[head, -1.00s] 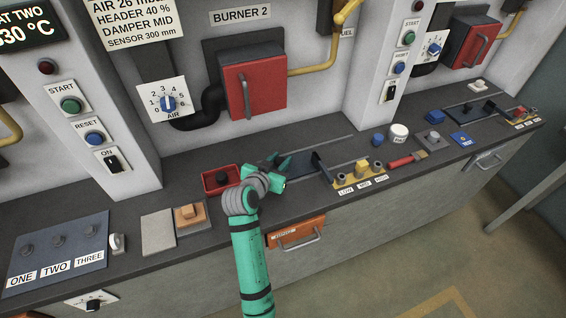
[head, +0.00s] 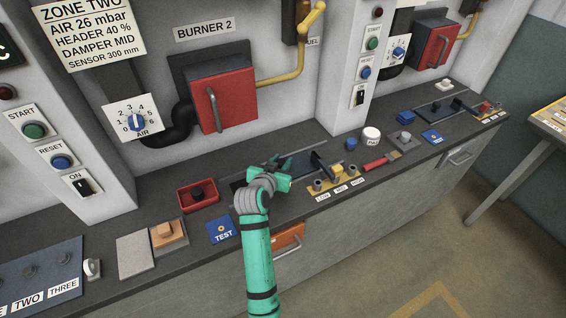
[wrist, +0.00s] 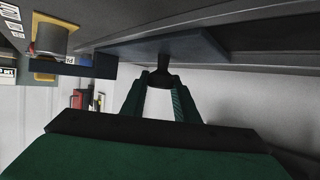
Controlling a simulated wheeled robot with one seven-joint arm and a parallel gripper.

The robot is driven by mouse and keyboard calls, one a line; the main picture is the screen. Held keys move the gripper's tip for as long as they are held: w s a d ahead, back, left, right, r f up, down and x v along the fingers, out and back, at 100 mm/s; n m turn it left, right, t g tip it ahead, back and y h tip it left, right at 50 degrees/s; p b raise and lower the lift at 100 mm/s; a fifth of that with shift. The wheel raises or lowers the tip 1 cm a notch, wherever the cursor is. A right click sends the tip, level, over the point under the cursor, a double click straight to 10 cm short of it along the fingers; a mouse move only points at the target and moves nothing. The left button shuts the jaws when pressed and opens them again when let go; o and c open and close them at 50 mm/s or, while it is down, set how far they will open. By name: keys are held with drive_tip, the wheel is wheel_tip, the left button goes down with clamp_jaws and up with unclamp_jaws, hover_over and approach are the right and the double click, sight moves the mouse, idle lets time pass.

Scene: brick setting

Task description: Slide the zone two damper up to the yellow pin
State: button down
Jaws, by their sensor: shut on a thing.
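The zone two damper is a dark blue-grey slide plate (head: 306,160) in a track on the counter, with a dark bar (head: 321,164) at its right end. The plate also shows in the wrist view (wrist: 190,43). My gripper (head: 287,164) is shut on the plate's dark knob (wrist: 161,62). The yellow pin (head: 337,171) stands at the middle of the yellow strip marked LOW, MID and HIGH, between grey posts. The bar's front end is past the LOW post and close beside the pin. I cannot tell whether they touch.
A red tray (head: 198,207) with a black knob and a blue TEST card (head: 222,231) are left of my arm. The wall stands behind.

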drive_tip(key=c, duration=1.4)
unclamp_jaws()
drive_tip(key=v, duration=1)
drive_tip(key=shift+s+a+r, duration=0.1)
drive_tip(key=shift+s, duration=0.3)
drive_tip(key=shift+w, duration=0.1)
